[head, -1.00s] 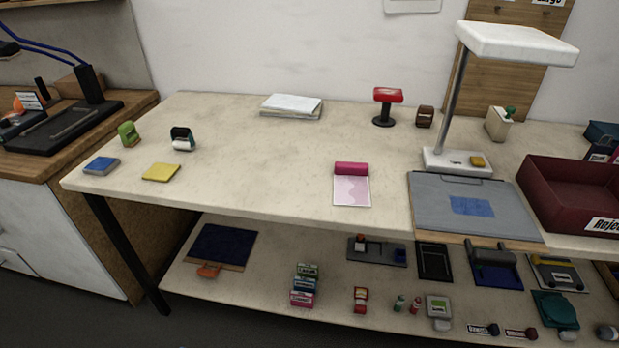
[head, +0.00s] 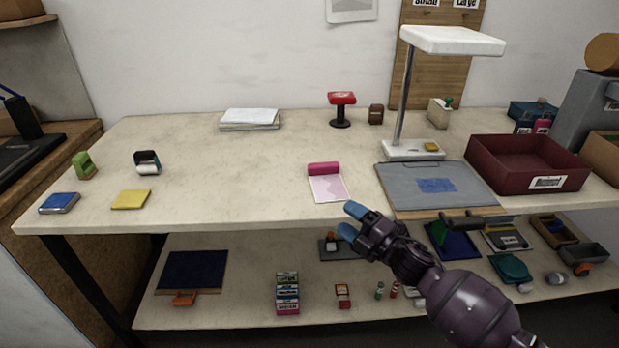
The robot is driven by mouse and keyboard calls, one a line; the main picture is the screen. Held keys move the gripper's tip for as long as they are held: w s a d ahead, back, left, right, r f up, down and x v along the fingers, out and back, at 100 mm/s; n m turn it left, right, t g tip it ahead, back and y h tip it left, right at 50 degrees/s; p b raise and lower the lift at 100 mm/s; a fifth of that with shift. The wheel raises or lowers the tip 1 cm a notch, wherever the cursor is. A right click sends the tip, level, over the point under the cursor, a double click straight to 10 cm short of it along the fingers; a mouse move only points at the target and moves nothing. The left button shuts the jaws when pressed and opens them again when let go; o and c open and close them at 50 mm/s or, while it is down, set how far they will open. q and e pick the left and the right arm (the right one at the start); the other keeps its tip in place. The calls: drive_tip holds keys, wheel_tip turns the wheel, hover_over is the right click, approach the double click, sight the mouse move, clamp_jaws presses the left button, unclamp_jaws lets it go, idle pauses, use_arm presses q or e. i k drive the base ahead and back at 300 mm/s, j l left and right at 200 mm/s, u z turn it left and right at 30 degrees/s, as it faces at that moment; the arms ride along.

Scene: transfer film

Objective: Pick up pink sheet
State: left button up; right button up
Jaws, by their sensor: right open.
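The pink sheet (head: 328,188) lies on the tabletop near its front edge, left of the grey board. It is pale pink, with a darker pink roll (head: 323,168) along its far end. My right gripper (head: 348,219) is in front of the table's front edge, just below and right of the sheet in the picture. Its blue-tipped fingers are apart with nothing between them, and it does not touch the sheet. My left gripper is not in view.
A grey board (head: 402,186) with a blue patch lies right of the sheet, under a white lamp (head: 452,41). A dark red tray (head: 522,177) stands further right. A yellow pad (head: 131,199) and a blue pad (head: 60,203) lie left.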

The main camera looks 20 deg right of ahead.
sight(327, 184)
drive_tip(key=i+l, duration=0.7)
drive_tip(key=i, duration=0.2)
